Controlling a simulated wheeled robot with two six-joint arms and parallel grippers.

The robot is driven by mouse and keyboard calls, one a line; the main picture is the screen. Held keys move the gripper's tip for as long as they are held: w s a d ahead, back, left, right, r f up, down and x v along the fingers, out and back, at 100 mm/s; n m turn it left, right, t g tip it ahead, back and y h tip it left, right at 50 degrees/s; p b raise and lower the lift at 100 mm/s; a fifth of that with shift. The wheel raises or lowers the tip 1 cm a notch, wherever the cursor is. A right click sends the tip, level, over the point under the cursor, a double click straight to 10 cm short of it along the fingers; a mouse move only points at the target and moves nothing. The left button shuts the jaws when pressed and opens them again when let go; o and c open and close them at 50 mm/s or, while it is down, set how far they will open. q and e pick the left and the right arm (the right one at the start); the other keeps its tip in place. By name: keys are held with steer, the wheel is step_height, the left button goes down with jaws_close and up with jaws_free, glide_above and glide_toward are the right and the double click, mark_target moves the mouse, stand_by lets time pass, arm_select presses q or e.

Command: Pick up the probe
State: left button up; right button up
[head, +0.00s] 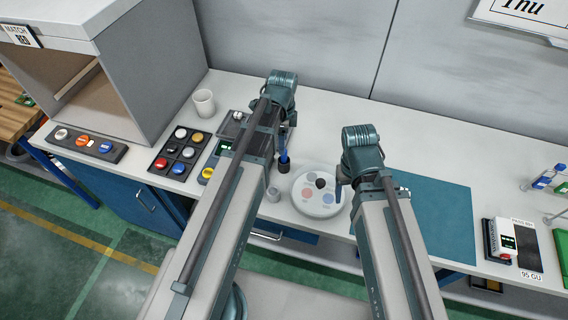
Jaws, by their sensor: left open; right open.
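A slim upright blue piece with a dark base (284,160) stands beside my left wrist, and it may be the probe; it is too small to be sure. My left gripper (282,145) is open, close above or beside this piece; whether they touch cannot be told. My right gripper (340,189) is open and empty at the right edge of a round white dish (317,207). The dish has coloured spots and a dark knob in its middle. My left arm hides part of the bench behind it.
A large grey box (150,60) blocks the left.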

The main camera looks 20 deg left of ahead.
mark_target(284, 159)
arm_select(q)
steer(key=shift+w+d+f+b, duration=0.1)
steer(key=shift+f+b, duration=2.5)
steer(key=shift+b, duration=0.05)
steer(key=shift+r, duration=0.1)
jaws_close()
